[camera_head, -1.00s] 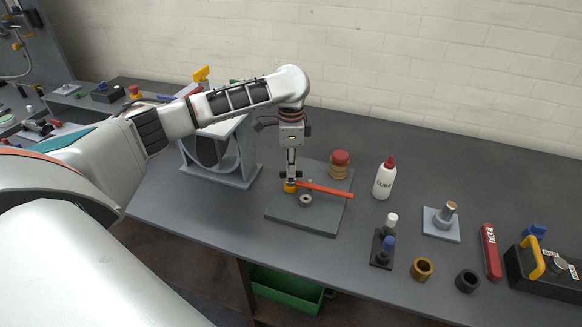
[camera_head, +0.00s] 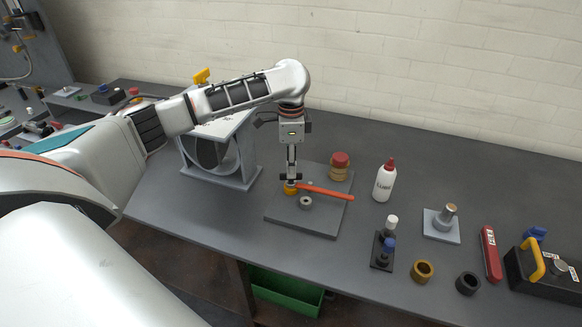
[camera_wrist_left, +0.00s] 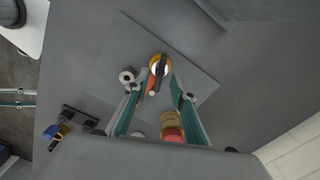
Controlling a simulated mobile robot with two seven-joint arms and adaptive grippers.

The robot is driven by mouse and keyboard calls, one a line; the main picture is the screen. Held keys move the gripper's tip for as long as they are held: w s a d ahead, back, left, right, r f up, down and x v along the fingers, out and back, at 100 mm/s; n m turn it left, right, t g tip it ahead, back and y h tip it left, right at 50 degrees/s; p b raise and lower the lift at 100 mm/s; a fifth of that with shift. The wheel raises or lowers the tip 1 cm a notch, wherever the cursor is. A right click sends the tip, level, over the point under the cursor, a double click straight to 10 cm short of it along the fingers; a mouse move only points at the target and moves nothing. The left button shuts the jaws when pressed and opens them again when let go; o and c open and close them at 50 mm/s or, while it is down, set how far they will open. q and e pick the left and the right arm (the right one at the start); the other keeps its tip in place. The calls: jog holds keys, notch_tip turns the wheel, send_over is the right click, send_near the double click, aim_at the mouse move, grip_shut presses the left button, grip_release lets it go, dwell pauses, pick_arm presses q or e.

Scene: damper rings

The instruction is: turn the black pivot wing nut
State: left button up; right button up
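The black pivot wing nut shows as a small dark shape (camera_wrist_left: 161,68) over a yellow round piece (camera_wrist_left: 159,62) in the left wrist view. In the head view, the yellow piece (camera_head: 290,190) is on a grey plate (camera_head: 310,222), and the wing nut cannot be told apart from my dark fingertips. An orange-red lever (camera_head: 328,191) extends right from the yellow piece. My left gripper (camera_head: 291,178) points down just above this pivot. Its fingers (camera_wrist_left: 162,86) are apart with nothing held between them. My right gripper is not in view.
A grey ring (camera_head: 306,202) sits on the plate near the lever. A red-topped tan jar (camera_head: 339,166) stands at the plate's back corner. A white bottle (camera_head: 385,180) stands to the right. A grey stand (camera_head: 220,172) is close on the left. Bench space right of the plate is partly clear.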

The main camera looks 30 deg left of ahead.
pick_arm(q)
jog(key=shift+r, duration=0.2)
jog(key=shift+r, duration=2.95)
